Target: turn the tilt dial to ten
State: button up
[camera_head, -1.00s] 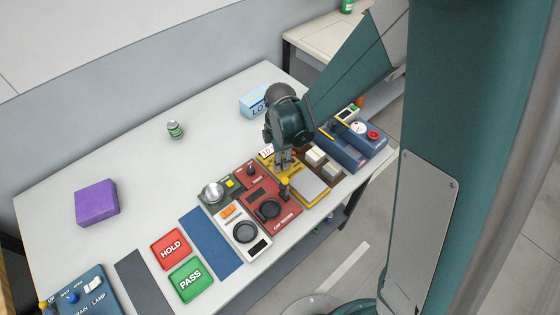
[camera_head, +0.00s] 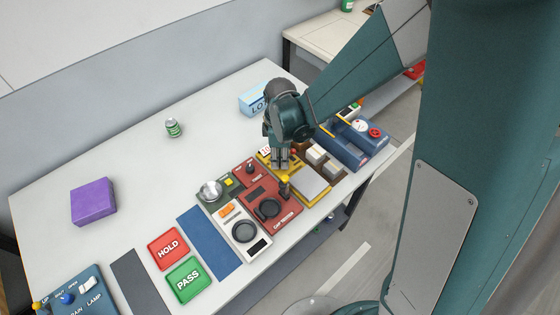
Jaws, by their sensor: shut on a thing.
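My gripper (camera_head: 280,164) points straight down over the back part of a yellow device (camera_head: 311,198) with a grey plate at its front. Its fingers are closed on a small part there, which appears to be the tilt dial. The dial itself is hidden behind the fingers, so its pointer and setting cannot be read.
A red cap tester (camera_head: 283,216) with a black dial and a small upright post is close in front. A white device (camera_head: 257,233) is left of it. A blue device (camera_head: 351,150) with a red knob stands right. The table's back left is mostly free around a green can (camera_head: 173,128) and purple block (camera_head: 94,202).

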aim_at(280, 161)
jog(key=m+b, duration=0.2)
jog(key=m, duration=0.2)
jog(key=shift+s+f, duration=0.1)
jog(key=shift+m+b, duration=0.4)
jog(key=shift+m, duration=1.4)
jog(key=o, duration=0.9)
jog(key=shift+r, duration=0.25)
notch_tip(280, 161, up, 12)
jog(key=shift+f, duration=0.15)
